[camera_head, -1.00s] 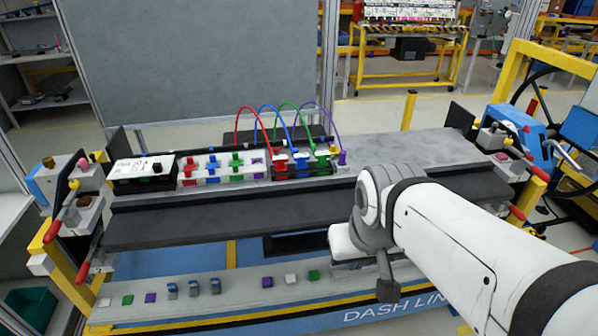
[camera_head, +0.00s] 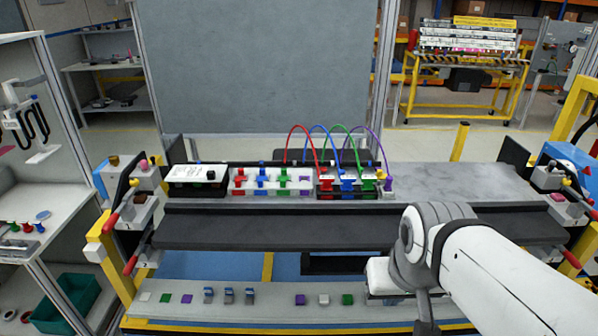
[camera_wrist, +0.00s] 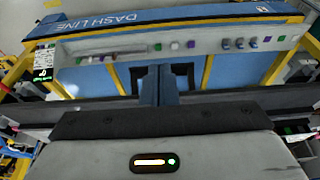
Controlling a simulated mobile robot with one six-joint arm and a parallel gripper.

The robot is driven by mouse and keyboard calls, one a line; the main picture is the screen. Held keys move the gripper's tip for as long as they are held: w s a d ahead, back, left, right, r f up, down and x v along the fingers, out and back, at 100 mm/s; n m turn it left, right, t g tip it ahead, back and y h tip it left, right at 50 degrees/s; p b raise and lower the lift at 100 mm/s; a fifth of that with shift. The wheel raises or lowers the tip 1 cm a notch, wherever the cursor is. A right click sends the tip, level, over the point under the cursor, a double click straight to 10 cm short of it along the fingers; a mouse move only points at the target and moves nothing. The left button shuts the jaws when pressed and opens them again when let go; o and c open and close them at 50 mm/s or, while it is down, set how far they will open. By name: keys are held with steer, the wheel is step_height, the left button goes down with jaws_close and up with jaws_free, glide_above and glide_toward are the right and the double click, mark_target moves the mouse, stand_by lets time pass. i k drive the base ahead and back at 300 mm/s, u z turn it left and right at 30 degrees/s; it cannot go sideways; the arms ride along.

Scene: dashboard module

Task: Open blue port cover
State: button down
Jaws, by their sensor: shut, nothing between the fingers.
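The blue port cover (camera_head: 262,179) is a small blue cross-shaped piece on the white-faced port module (camera_head: 272,190). It stands between a red cover (camera_head: 240,181) and a green cover (camera_head: 284,181), with a purple one (camera_head: 305,180) at the right end. It looks shut, but is small to judge. My gripper (camera_wrist: 158,86) is shut and empty in the wrist view, with its two fingers together. It points toward the bench front, and the blue port cover is not visible there. In the head view my arm is at the lower right, well apart from the module.
A black module (camera_head: 345,190) with red, blue, green and purple cables arching above it stands right of the port module. A white-topped box (camera_head: 197,175) stands left. A dark rail (camera_head: 300,228) runs in front. The grey bench top (camera_head: 450,180) at right is clear.

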mark_target(263, 174)
steer(key=z, duration=0.05)
steer(key=k, duration=0.6)
steer(key=u, duration=0.75)
steer(key=i, duration=1.7)
steer(key=z, duration=0.35)
